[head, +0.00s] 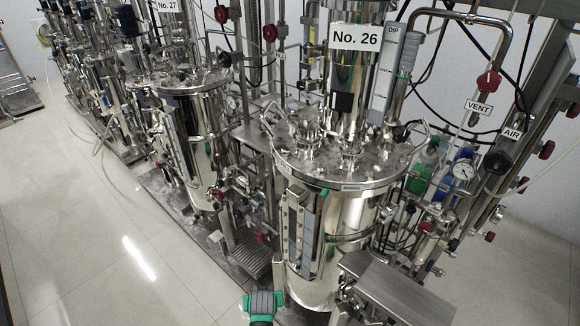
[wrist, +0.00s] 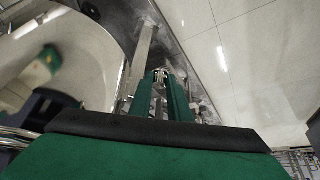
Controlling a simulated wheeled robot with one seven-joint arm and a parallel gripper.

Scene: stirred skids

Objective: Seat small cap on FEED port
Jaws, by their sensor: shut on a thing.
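My gripper (head: 263,304) shows at the bottom edge of the head view, low in front of the steel vessel marked No. 26 (head: 345,225). In the wrist view its two green fingers (wrist: 161,78) are closed around a small shiny metal piece, which looks like the small cap (wrist: 160,83). The cap is hidden in the head view. The vessel's lid (head: 300,157) carries several short metal ports and fittings, well above my gripper. I cannot read a FEED label, so I cannot tell which port it is.
A steel step or box (head: 395,290) stands right of my gripper. Pipes, valves and a gauge (head: 463,171) crowd the vessel's right side. VENT (head: 478,107) and AIR (head: 511,134) tags hang there. Vessel No. 27 (head: 190,120) is at left. The tiled floor (head: 90,240) is open.

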